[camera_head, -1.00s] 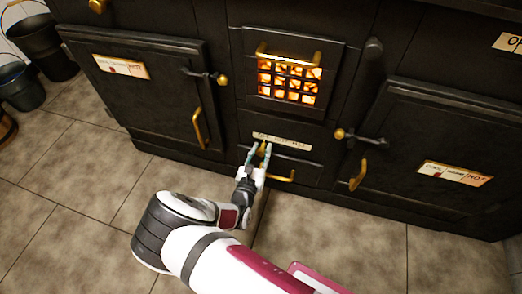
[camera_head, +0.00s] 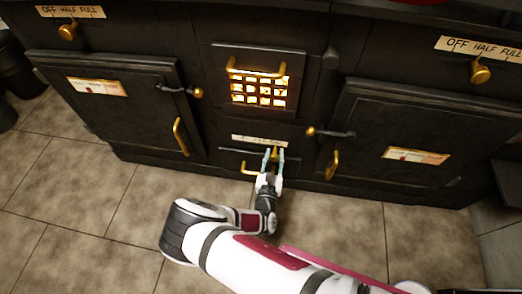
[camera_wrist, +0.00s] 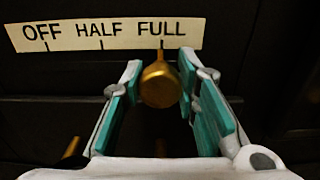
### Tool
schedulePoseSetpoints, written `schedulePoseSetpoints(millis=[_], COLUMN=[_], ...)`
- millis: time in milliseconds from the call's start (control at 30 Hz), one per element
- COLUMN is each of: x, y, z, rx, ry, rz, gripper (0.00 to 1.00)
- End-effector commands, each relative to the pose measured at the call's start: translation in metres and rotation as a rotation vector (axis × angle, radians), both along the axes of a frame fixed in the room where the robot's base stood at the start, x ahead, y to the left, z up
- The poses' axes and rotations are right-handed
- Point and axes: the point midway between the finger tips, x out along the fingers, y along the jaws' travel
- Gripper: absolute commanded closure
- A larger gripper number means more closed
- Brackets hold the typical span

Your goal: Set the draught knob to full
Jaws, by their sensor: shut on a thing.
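The brass draught knob (camera_wrist: 160,84) is on the dark stove front, between the two teal-padded fingers of my gripper (camera_wrist: 161,62) in the wrist view. My gripper is shut on it. The knob's narrow pointer stands upright, under the FULL mark of the cream label (camera_wrist: 105,33) reading OFF, HALF, FULL. In the head view my gripper (camera_head: 273,157) reaches the small label (camera_head: 259,140) below the glowing grate, and its fingers largely hide the knob there.
A barred firebox door (camera_head: 259,91) glows above. Oven doors stand left (camera_head: 100,105) and right (camera_head: 415,135). Other brass knobs sit at upper left (camera_head: 68,32) and upper right (camera_head: 481,72). A brass handle (camera_head: 249,169) is beside my gripper. Tiled floor (camera_head: 90,200) is clear in front.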

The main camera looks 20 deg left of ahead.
Motion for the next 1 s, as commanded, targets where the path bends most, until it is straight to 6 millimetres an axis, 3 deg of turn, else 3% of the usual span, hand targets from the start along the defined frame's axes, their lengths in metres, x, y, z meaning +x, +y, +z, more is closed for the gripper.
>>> schedulePoseSetpoints(millis=[367,400,500,833,1000], x=[0.001,0.002,0.002,-0.003,-0.024], y=[-0.009,-0.01,-0.009,-0.007,-0.012], z=[0.0,0.0,0.0,0.0,0.0], rx=[-0.002,-0.003,-0.003,-0.001,-0.003], ry=[-0.001,-0.002,-0.002,0.0,0.0], rz=[-0.006,-0.007,-0.006,-0.001,0.0], gripper=[1.0,0.67,0.51,0.51,0.51])
